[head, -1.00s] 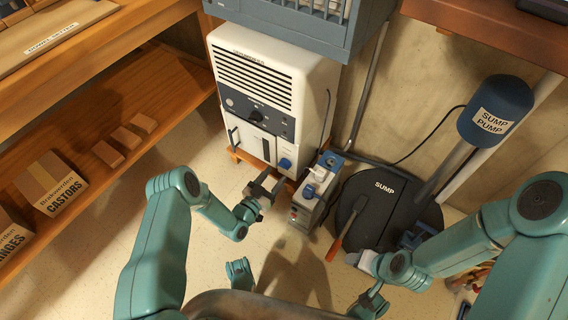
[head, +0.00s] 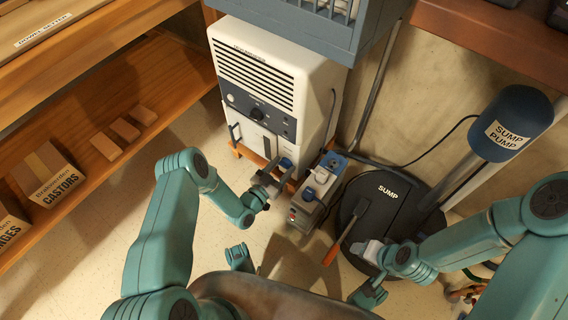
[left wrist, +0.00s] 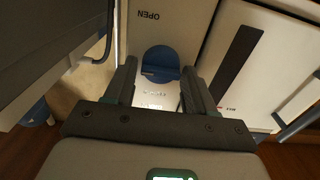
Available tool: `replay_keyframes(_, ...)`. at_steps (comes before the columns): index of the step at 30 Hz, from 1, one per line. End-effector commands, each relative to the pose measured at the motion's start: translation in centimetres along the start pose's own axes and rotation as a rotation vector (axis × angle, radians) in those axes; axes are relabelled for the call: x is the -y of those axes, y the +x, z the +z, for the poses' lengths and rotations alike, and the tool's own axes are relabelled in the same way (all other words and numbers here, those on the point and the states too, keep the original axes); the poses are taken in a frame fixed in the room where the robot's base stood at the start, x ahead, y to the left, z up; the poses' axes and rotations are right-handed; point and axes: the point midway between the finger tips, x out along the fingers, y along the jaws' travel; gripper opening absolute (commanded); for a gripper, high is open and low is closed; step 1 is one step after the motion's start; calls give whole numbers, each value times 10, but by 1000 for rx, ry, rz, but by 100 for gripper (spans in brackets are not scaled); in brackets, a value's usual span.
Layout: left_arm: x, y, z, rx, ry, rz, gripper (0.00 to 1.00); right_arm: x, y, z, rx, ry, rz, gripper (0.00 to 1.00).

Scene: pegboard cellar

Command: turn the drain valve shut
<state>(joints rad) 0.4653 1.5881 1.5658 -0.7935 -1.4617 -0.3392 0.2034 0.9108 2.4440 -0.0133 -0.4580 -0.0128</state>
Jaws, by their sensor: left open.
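The drain valve is a blue knob (head: 286,163) low on the front right of a white cabinet-like unit (head: 312,82). In the left wrist view the blue knob (left wrist: 160,62) lies between and just beyond my fingertips, below a label reading OPEN as printed upside down. My left gripper (head: 277,177) is open in front of the unit, and its two fingers (left wrist: 160,88) show on either side of the knob; I cannot tell whether they touch it. My right gripper (head: 368,251) is near the sump cover, far from the valve; its jaw state is unclear.
A grey box (head: 318,190) with blue tops stands right of my left gripper. A red-handled lever (head: 331,254) leans by the black sump cover (head: 385,205). A wooden shelf with a CASTORS carton (head: 48,174) is at left. Clear floor lies between shelf and unit.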

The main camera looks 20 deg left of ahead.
Motion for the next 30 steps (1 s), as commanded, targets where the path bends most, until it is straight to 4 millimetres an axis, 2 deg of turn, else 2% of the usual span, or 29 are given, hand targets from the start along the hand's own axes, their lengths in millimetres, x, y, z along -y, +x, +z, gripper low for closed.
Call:
replay_keyframes(11,0,-3,0,0,0,-1,55,0,0,0,0,0,0,55)
replay_keyframes(15,0,-2,0,0,0,-1,15,0,0,0,0,0,0,55)
replay_keyframes(23,0,0,0,0,-15,0,16,0,0,0,0,0,0,55)
replay_keyframes(30,1,0,0,0,-118,0,15,0,0,0,0,0,0,55)
